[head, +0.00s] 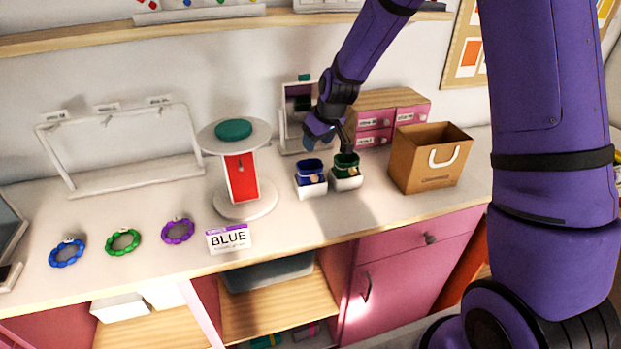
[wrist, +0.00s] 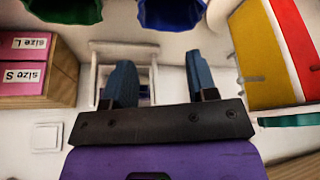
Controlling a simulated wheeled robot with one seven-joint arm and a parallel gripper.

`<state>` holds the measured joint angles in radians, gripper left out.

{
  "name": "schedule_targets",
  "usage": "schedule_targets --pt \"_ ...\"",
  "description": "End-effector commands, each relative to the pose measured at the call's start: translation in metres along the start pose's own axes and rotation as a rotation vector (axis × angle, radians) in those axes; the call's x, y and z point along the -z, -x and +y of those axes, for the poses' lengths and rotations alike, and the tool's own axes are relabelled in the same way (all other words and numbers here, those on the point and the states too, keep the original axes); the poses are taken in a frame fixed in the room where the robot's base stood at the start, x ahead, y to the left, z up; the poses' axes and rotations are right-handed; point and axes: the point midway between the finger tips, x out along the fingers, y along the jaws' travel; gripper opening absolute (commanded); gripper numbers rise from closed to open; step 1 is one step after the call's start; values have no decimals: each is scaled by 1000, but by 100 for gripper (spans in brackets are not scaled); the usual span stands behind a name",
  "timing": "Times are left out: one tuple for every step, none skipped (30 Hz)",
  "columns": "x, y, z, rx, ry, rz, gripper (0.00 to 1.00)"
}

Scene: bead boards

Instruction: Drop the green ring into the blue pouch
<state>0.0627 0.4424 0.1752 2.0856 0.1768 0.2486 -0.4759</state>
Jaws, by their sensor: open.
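The green ring (head: 122,242) of beads lies flat on the table at the front left, between a blue ring (head: 67,252) and a purple ring (head: 178,231). The blue pouch (head: 311,178) stands on a white base to the right of the round stand; it also shows at the top of the wrist view (wrist: 172,12). A green pouch (head: 346,172) stands just right of it. My gripper (head: 332,142) is above and behind the pouches, far right of the green ring. In the wrist view its two fingers (wrist: 160,82) are apart with nothing held between them.
A white round stand (head: 248,207) with a red panel is left of the pouches. A brown paper bag (head: 425,170) and pink drawers (head: 411,115) are at the right. A white rack (head: 130,181) stands behind the rings.

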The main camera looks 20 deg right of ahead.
Motion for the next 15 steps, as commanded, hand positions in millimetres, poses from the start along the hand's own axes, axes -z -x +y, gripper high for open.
schedule_targets --pt "0 2 0 0 0 1 53" --pt "0 4 0 0 0 1 53" --pt "0 7 0 0 0 1 53" --pt "0 10 0 -1 0 2 53" --pt "1 14 0 -1 0 2 53" --pt "1 19 0 -1 0 3 53" --pt "1 24 0 -1 0 3 53" --pt "1 30 0 -2 0 3 53" --pt "1 37 0 -2 0 4 53" --pt "1 43 0 -2 0 5 53" --pt "1 48 1 -2 0 4 53" --pt "1 56 1 -3 -1 4 53" --pt "1 61 1 -3 -1 5 53" --pt "1 66 1 -2 -1 3 53" --pt "1 74 1 -3 -1 4 53"
